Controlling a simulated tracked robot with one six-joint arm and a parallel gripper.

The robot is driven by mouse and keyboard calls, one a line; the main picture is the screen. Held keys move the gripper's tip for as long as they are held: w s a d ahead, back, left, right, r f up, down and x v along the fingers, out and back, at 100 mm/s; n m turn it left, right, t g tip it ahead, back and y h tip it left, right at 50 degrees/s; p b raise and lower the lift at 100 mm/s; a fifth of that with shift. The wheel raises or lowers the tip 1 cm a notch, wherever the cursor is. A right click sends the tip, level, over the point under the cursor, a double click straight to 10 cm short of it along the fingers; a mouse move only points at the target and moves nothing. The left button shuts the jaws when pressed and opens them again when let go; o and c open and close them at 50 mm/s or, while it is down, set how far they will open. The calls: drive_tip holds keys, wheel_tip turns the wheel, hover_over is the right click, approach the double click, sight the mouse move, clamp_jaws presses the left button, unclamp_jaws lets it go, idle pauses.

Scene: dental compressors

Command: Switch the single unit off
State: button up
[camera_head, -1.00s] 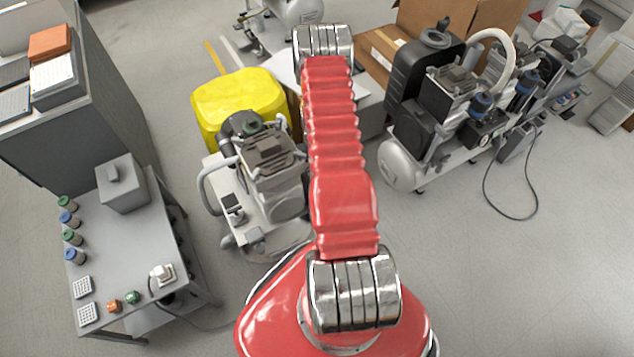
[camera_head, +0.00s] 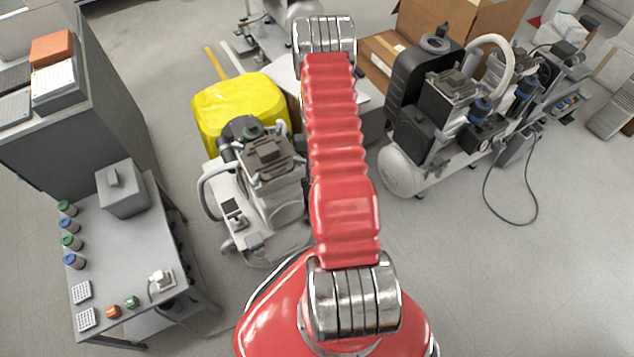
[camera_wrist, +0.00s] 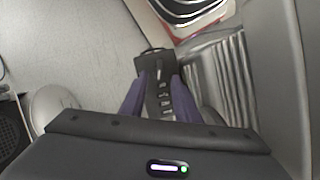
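The single unit (camera_head: 272,172) is a grey and white compressor with one dark-topped head, left of my red arm in the head view. My arm covers its right side. My gripper is hidden behind the arm there. In the wrist view, my gripper (camera_wrist: 160,80) shows two purple fingers with a gap between their tips. A narrow dark box (camera_wrist: 153,64) with small light marks lies between and beyond them. I cannot tell whether the fingers touch it. Ribbed silver metal (camera_wrist: 206,82) stands close to its right. The unit's switch position cannot be made out.
A twin-head compressor (camera_head: 398,176) with a black tank-like housing stands right of my arm. A yellow bin (camera_head: 228,103) is behind the single unit. A grey table (camera_head: 150,235) with jars and a box is at the left. Floor at the right front is clear.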

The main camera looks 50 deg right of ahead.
drive_tip(key=v, duration=0.8)
drive_tip(key=shift+w, duration=0.1)
drive_tip(key=shift+o, duration=1.4)
drive_tip(key=shift+s+d, duration=0.2)
drive_tip(key=shift+d, duration=0.1)
drive_tip(key=shift+o, duration=1.4)
drive_tip(key=shift+s+d+r+m, duration=0.15)
drive_tip(key=shift+s+d+r, duration=0.05)
drive_tip(key=shift+s+d, duration=0.25)
drive_tip(key=shift+s+d+r+m, duration=0.15)
drive_tip(key=shift+s+d+r, duration=0.05)
drive_tip(key=shift+s+d, duration=0.3)
drive_tip(key=shift+o, duration=0.2)
drive_tip(key=s, duration=0.1)
drive_tip(key=s+m, duration=0.1)
drive_tip(key=s+m+t+y, duration=0.1)
drive_tip(key=shift+s+d+r, duration=0.15)
drive_tip(key=shift+d+r, duration=0.15)
drive_tip(key=shift+r, duration=0.05)
drive_tip(key=s+m+t, duration=0.1)
drive_tip(key=m, duration=0.4)
drive_tip(key=s+a+f+m+t, duration=0.1)
drive_tip(key=m+t, duration=0.1)
drive_tip(key=m, duration=0.3)
drive_tip(key=s+a+m+t, duration=0.1)
drive_tip(key=m+t, duration=0.1)
drive_tip(key=m, duration=0.3)
drive_tip(key=shift+s+a+f, duration=0.1)
drive_tip(key=shift+f, duration=0.2)
